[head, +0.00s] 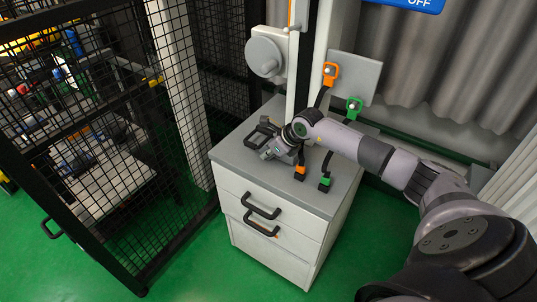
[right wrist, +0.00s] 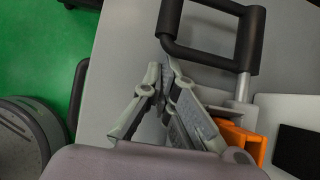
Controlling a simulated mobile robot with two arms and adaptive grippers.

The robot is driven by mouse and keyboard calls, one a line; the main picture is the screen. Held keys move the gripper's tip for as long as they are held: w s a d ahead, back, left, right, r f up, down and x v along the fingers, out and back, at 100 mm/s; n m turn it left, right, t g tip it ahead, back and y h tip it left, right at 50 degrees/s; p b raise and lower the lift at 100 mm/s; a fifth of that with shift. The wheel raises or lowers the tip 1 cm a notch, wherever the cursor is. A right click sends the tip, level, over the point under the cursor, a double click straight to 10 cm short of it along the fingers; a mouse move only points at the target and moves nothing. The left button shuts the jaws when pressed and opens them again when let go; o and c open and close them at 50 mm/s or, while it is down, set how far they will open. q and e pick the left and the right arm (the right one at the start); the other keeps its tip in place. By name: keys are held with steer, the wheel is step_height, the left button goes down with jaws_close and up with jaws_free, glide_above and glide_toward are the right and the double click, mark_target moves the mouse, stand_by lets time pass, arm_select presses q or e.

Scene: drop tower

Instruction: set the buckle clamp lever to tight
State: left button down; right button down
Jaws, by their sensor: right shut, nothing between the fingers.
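The buckle clamp lever (head: 258,130) is a black U-shaped handle above the grey top of the drawer cabinet, near its left side. In the right wrist view the lever (right wrist: 212,52) spans the top, joined to a metal rod (right wrist: 243,88). An orange part (right wrist: 242,139) lies below the rod, partly hidden by my gripper. My right gripper (head: 268,152) is shut and empty, close beside the lever. In the right wrist view its fingertips (right wrist: 162,72) lie just below the lever's left end; I cannot tell whether they touch it. My left gripper is not in view.
An orange-ended strap (head: 300,171) and a green-ended strap (head: 325,183) lie on the cabinet top (head: 232,153), right of my gripper. A pale post (head: 298,75) and a grey plate (head: 354,77) stand behind. A black mesh cage (head: 100,150) stands left.

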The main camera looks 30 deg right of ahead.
mark_target(261, 144)
steer(key=shift+r, duration=0.65)
steer(key=shift+d+r, duration=0.1)
steer(key=shift+r, duration=0.5)
steer(key=shift+w+d+r+y, duration=0.15)
steer(key=shift+d+r+y, duration=0.05)
steer(key=shift+r+y, duration=0.55)
steer(key=shift+w+d+r+g, duration=0.15)
steer(key=shift+d+r+g, duration=0.15)
steer(key=shift+r, duration=0.45)
steer(key=shift+d+r, duration=0.1)
steer(key=shift+d+r, duration=0.1)
steer(key=shift+r, duration=0.1)
steer(key=v, duration=1.1)
steer(key=shift+s, duration=0.3)
